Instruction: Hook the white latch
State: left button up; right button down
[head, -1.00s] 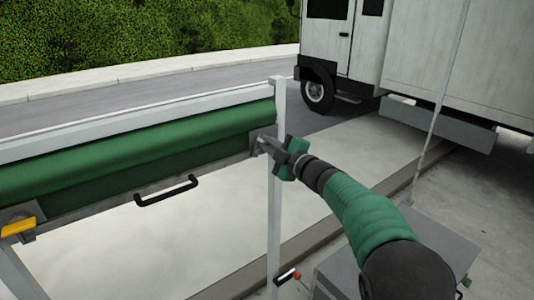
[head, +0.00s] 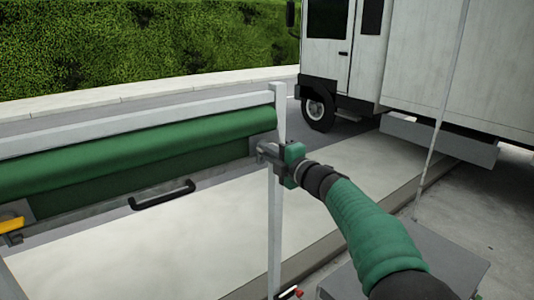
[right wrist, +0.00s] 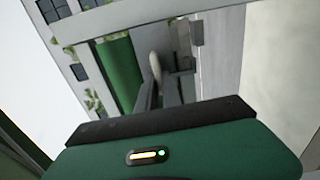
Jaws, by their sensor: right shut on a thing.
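The white latch (right wrist: 157,66) shows in the right wrist view as a pale, narrow, upright piece just beyond my right gripper's fingers. My right gripper (head: 266,151) is at the right end of the green roll, beside the white post, and also shows in the right wrist view (right wrist: 160,90). It is shut on the white latch, which is mostly hidden by the fingers in the head view. Whether the latch is hooked cannot be told. A yellow latch (head: 12,224) is at the far left end of the bar. My left gripper is not in view.
A green rolled cover (head: 130,150) lies under the white rail (head: 130,118). A black handle (head: 162,195) sits on the lower bar. The white post (head: 275,235) stands close by my right gripper. A white truck (head: 430,60) stands at the back right.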

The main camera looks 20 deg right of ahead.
jog(key=shift+a+f, duration=0.1)
jog(key=shift+f, duration=0.45)
jog(key=c, duration=1.6)
grip_release()
jog(key=shift+s+r, duration=0.1)
jog(key=shift+o, duration=0.4)
jog(key=shift+r, duration=0.2)
jog(key=b+v, duration=0.2)
jog(key=v, duration=1.4)
jog(key=shift+s+d+b, duration=0.2)
jog(key=shift+s+b, duration=0.15)
